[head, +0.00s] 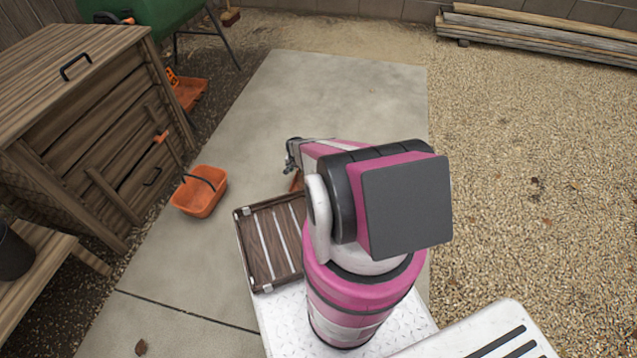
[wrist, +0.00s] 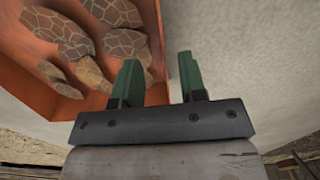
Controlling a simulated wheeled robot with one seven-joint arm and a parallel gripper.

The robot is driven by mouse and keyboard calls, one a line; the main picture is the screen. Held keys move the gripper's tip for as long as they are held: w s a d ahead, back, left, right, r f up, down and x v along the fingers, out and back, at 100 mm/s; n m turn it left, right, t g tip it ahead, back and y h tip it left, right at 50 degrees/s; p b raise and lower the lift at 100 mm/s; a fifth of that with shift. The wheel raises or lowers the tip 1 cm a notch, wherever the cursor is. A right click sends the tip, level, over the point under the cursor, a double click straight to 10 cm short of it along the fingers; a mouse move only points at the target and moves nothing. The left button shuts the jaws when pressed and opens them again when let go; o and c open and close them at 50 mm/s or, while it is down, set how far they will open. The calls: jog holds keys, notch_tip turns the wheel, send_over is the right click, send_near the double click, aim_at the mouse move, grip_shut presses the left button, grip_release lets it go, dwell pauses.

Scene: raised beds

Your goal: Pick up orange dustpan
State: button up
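My gripper (wrist: 158,82) is open, its two green fingers apart. In the wrist view an orange open-topped pan (wrist: 20,75), probably the dustpan, holds several brown, crack-patterned pieces (wrist: 75,45). The left finger overlaps the pan's inside near its right wall, and the right finger is over pale concrete outside it. That wall shows between the fingers; I cannot tell whether they touch it. In the head view my gripper (head: 291,155) is left of my arm. A small orange part (head: 297,181) shows below it, mostly hidden by my arm.
An orange basket with a black handle (head: 200,192) stands on the paving by a wooden cabinet (head: 70,120). Another orange tray (head: 189,94) lies farther back, near a green drum (head: 150,25). A slatted wooden crate (head: 243,250) is beside my base. Paving beyond my gripper is clear.

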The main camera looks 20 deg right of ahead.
aim_at(296, 175)
jog(key=shift+w+a+f, duration=0.1)
jog(key=shift+f, duration=1.25)
jog(key=shift+w+a+f, duration=0.1)
jog(key=shift+f, duration=1.2)
grip_shut()
